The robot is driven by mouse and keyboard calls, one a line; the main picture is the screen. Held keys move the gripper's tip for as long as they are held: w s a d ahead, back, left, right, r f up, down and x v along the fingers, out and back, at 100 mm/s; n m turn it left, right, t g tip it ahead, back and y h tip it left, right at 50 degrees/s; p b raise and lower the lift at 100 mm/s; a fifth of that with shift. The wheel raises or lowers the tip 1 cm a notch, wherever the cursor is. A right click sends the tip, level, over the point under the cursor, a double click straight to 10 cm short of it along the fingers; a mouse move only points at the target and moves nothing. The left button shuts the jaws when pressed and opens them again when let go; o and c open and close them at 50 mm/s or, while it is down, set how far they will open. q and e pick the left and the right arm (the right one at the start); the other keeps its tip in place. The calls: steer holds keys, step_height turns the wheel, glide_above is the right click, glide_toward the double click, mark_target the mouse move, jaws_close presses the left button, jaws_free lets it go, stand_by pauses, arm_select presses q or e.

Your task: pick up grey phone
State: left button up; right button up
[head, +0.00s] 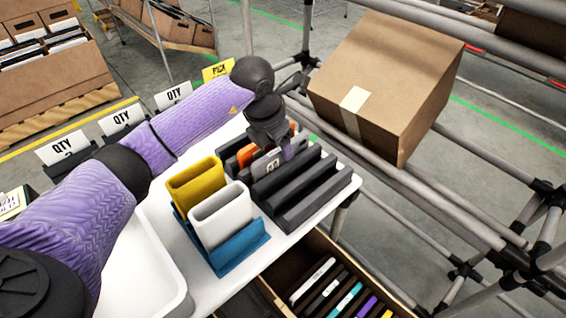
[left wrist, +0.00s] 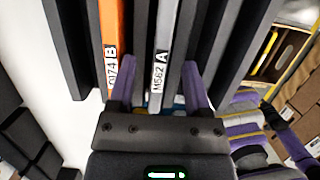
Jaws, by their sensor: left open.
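The grey phone (head: 266,165) stands on edge in a slot of the dark ribbed rack (head: 305,190) on the white table. In the left wrist view it is a thin grey strip (left wrist: 163,60) with a white label reading M562 A. My left gripper (head: 284,150) is over the rack; in the left wrist view its open purple fingers (left wrist: 158,88) lie on either side of the grey phone, with gaps to both sides.
Yellow (head: 196,184) and white (head: 222,214) holders stand in a blue base (head: 240,248) in front of the rack. A cardboard box (head: 385,75) sits on pipe rails to the right. A carton with several upright items (head: 314,278) is below.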

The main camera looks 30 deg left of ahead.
arm_select(q)
steer(key=shift+x, duration=1.15)
steer(key=shift+r, duration=0.25)
jaws_close()
